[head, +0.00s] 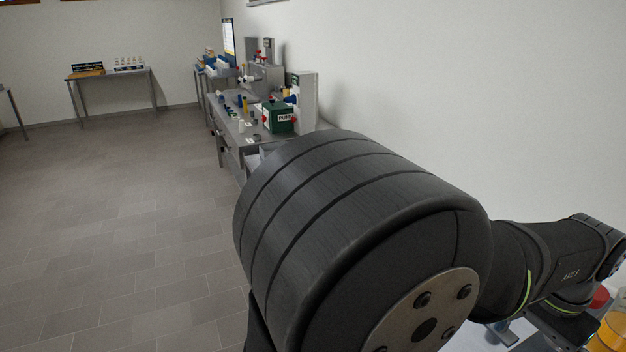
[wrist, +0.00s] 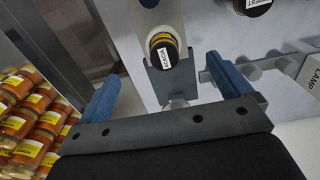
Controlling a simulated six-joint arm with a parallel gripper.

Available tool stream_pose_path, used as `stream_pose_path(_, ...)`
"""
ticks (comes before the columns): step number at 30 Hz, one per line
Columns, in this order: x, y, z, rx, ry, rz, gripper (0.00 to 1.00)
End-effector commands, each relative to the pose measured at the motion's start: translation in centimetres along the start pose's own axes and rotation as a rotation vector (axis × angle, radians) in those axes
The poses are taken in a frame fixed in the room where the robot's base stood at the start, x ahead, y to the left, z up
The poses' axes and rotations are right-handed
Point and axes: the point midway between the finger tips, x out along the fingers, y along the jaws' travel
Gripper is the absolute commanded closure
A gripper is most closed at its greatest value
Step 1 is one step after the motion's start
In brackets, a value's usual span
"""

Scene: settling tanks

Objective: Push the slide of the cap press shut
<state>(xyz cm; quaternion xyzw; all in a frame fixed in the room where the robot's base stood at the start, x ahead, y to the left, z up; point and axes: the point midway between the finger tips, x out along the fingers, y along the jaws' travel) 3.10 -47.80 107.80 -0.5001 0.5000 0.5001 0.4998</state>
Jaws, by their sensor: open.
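In the wrist view, my gripper (wrist: 166,84) is open, with its two blue fingers wide apart and nothing held. Between and beyond the fingers is a grey bracket (wrist: 171,84) with a round dark-and-yellow piece (wrist: 160,43) at its upper part, bearing a small white label that I cannot read surely. A pale rounded part (wrist: 175,104) shows below the bracket, close to the gripper's crossbar. I cannot tell for certain which of these is the cap press slide, nor whether anything touches the gripper. In the head view my own arm hides this spot.
In the wrist view, orange jars with yellow labels (wrist: 28,120) are stacked at left. A white box marked LAMP (wrist: 312,76) is at right, and a black labelled knob (wrist: 253,6) at top right. In the head view, a green PUMP box (head: 278,117) stands on a bench; the floor left is clear.

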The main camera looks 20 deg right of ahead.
Motion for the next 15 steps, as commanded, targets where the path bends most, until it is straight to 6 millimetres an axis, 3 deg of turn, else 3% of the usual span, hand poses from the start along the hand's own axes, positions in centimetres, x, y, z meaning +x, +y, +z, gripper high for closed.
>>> stream_pose_path(1,0.0,0.0,0.0,0.000,0.000,0.000,0.16)
stream_pose_path(10,0.1,-0.1,0.2,-0.014,0.001,0.007,0.75)
stream_pose_path(14,0.6,-0.5,2.0,-0.164,0.015,0.079,1.00)
stream_pose_path(15,0.8,-0.7,3.0,-0.254,0.023,0.120,1.00)
